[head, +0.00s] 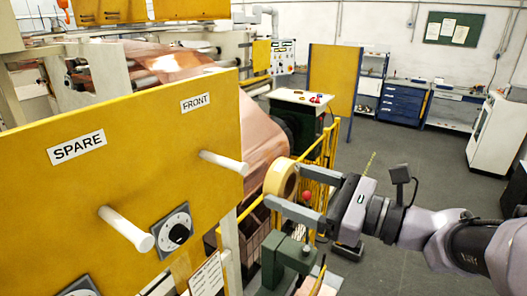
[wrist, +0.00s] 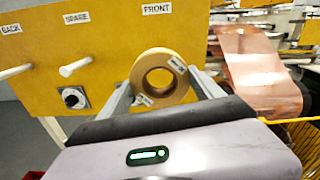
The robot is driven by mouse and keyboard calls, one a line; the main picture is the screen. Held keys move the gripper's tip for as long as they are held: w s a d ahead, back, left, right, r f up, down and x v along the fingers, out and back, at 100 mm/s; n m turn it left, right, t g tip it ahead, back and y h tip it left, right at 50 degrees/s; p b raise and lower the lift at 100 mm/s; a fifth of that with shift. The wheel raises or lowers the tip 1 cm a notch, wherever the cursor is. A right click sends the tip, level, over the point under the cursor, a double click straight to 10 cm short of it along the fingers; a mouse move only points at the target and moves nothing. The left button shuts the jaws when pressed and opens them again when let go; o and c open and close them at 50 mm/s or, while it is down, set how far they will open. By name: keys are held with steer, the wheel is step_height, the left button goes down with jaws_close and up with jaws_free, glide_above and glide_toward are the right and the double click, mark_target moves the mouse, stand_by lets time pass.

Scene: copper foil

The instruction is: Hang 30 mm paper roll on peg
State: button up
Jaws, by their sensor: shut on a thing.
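My gripper (head: 284,188) is shut on a cream-yellow paper roll (head: 279,176), one finger on each side of its rim. In the wrist view the roll (wrist: 160,56) faces me with its open hole and small labels showing. A yellow panel carries a white peg (head: 226,165) below the FRONT label (head: 196,102) and another peg (head: 126,229) below the SPARE label (head: 77,148). In the head view the roll is to the right of the FRONT peg's tip, apart from it in the picture. In the wrist view the roll covers the area below FRONT, and that peg is hidden.
The wrist view also shows a BACK peg (wrist: 15,71) and the SPARE peg (wrist: 75,67), both bare. Copper foil (head: 262,140) runs down behind the roll. A yellow railing (head: 322,160) and a green machine part (head: 285,255) stand close to my gripper. Grey floor is open at right.

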mark_target(245, 174)
steer(key=shift+p+x, duration=1.55)
steer(key=shift+x, duration=4.45)
steer(key=shift+f+b, duration=0.45)
steer(key=shift+b, duration=0.1)
